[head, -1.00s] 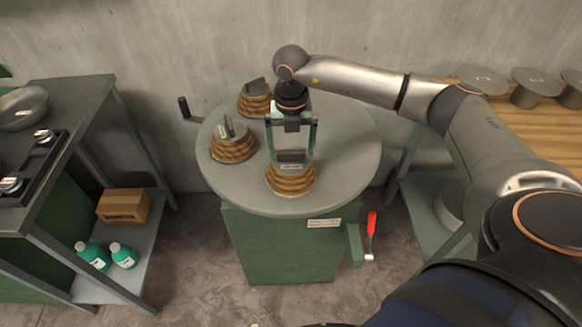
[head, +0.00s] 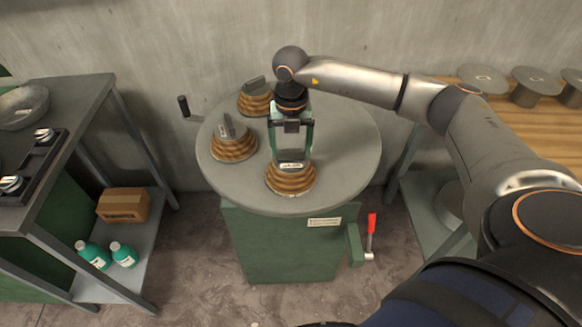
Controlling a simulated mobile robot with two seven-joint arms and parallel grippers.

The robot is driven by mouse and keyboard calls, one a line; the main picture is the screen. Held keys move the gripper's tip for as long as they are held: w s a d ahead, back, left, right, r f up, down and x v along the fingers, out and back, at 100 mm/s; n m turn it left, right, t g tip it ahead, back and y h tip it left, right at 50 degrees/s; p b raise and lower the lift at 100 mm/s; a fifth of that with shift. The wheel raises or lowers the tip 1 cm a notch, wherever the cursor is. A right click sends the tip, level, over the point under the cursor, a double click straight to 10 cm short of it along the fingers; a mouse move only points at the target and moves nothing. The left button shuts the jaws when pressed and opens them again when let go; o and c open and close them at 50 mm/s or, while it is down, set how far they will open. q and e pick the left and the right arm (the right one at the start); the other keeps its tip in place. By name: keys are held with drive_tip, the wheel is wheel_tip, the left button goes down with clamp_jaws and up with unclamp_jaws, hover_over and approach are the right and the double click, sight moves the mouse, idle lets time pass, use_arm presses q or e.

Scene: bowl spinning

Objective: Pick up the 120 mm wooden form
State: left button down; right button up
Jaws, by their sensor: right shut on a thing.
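Three ringed wooden forms with upright grey grip tabs stand on a round grey turntable top (head: 345,150). The front wooden form (head: 290,182) has a small white label, too small to read here. My right gripper (head: 291,150) points down over this front form, its two fingers closed on the form's tab. The form appears to rest on the top. Another wooden form (head: 233,148) stands to the left and a third wooden form (head: 255,102) behind; I cannot tell their sizes. My left gripper is not in view.
A red lever (head: 371,223) is at the green cabinet's right. A left bench (head: 85,105) holds a metal bowl (head: 22,106). Metal discs on stands (head: 483,79) are on a wooden bench at right.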

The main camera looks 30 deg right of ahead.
clamp_jaws()
drive_tip(key=shift+r, duration=0.15)
